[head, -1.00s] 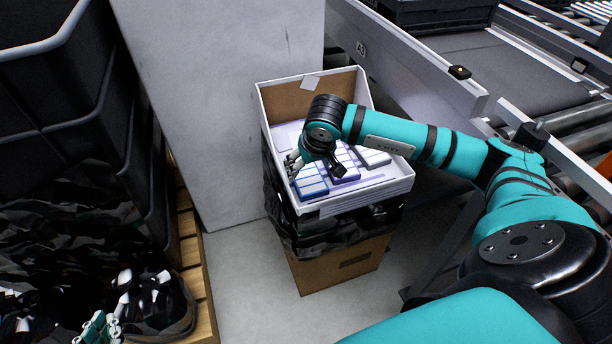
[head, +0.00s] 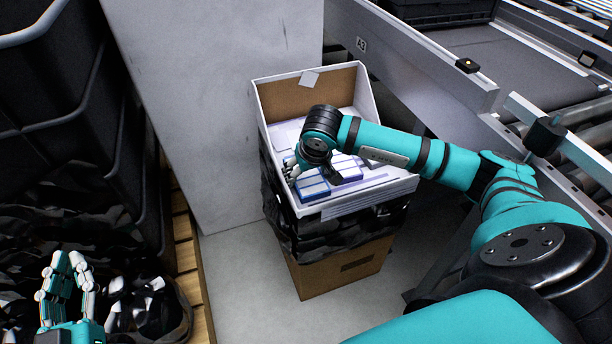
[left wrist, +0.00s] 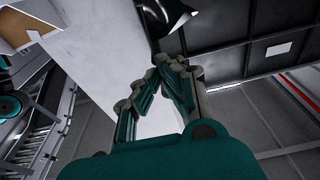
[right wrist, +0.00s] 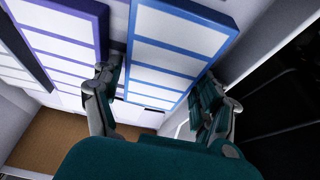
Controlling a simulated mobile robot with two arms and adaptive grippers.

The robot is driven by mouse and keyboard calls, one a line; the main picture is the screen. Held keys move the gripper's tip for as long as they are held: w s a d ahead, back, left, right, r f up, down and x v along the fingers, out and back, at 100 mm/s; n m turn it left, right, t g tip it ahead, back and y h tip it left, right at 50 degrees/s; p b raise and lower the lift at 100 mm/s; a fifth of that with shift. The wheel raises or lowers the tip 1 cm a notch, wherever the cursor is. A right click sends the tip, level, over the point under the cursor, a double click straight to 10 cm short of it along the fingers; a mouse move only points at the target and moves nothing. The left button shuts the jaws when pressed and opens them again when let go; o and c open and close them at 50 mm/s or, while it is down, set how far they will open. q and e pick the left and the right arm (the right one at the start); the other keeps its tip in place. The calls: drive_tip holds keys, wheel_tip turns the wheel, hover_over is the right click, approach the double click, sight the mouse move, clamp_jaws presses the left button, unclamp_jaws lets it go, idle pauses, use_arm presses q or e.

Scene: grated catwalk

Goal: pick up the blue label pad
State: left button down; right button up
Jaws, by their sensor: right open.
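The blue label pad (head: 313,188), white labels framed in blue, lies near the front left of the white-walled box (head: 372,194). My right gripper (head: 315,170) reaches down into the box over it. In the right wrist view the blue label pad (right wrist: 175,45) lies between the open fingers of my right gripper (right wrist: 160,75), one finger by each long side; I cannot tell whether they touch it. My left gripper (head: 66,262) is raised at the lower left, far from the box. In the left wrist view the tips of my left gripper (left wrist: 170,65) are close together, with nothing seen between them.
A purple-edged label pad (right wrist: 70,30) lies beside the blue one, close to one finger. The box walls stand around the pads. A conveyor (head: 440,70) with metal side rails is at the right. A dark crate (head: 60,110) stands at the left.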

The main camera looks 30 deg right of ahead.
drive_tip(key=shift+a, duration=0.1)
drive_tip(key=c, duration=0.9)
drive_tip(key=shift+c, duration=0.3)
drive_tip(key=shift+r, duration=0.1)
